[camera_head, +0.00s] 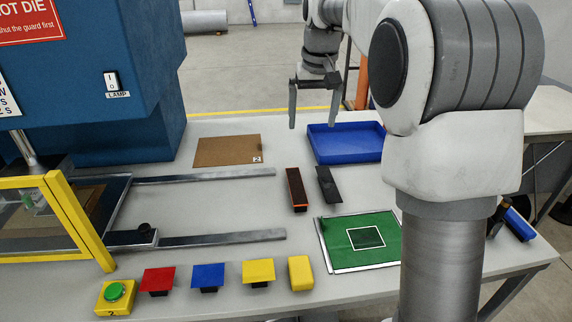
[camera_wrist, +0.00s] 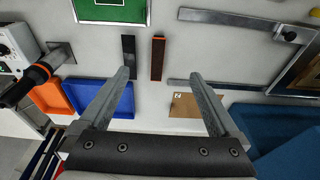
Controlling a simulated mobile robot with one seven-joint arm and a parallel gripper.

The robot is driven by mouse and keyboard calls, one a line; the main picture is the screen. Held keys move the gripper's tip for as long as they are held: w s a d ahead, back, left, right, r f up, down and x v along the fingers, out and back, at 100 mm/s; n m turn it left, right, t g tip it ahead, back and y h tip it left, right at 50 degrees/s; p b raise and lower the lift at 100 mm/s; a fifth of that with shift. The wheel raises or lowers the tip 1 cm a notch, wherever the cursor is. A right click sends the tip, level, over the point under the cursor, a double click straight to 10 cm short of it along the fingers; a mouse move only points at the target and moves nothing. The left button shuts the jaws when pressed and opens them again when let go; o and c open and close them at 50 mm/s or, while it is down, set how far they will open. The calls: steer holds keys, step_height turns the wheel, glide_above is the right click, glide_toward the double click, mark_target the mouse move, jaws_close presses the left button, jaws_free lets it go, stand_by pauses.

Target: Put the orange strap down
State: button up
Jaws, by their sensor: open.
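The orange strap (camera_head: 296,190) appears as a dark brown strip with orange edges, lying flat on the grey table. It also shows in the wrist view (camera_wrist: 158,60), top centre, with a bright orange end. My gripper (camera_head: 313,124) is open and empty, raised above the back of the table, behind the strap in the head view. In the wrist view its fingers (camera_wrist: 159,75) are spread wide, with the strap beyond and between the tips, apart from both. A black strip (camera_head: 328,185) lies just right of the strap.
A blue tray (camera_head: 345,154) stands behind the strips, and a brown plate (camera_head: 227,150) lies back left. A green mat (camera_head: 340,254) is at front right. Metal rails (camera_head: 205,174) run left to the yellow-framed guard (camera_head: 84,222). Coloured pads line the front edge.

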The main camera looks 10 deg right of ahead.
steer(key=w+f+g, duration=0.1)
steer(key=w+f, duration=0.5)
steer(key=w, duration=0.1)
steer(key=g, duration=0.1)
glide_above(299, 196)
step_height(299, 196, down, 8)
step_height(299, 196, down, 12)
steer(key=shift+w+a+f, duration=0.1)
steer(key=shift+a+f, duration=0.05)
steer(key=shift+f, duration=2.65)
steer(key=shift+r, duration=0.1)
jaws_close()
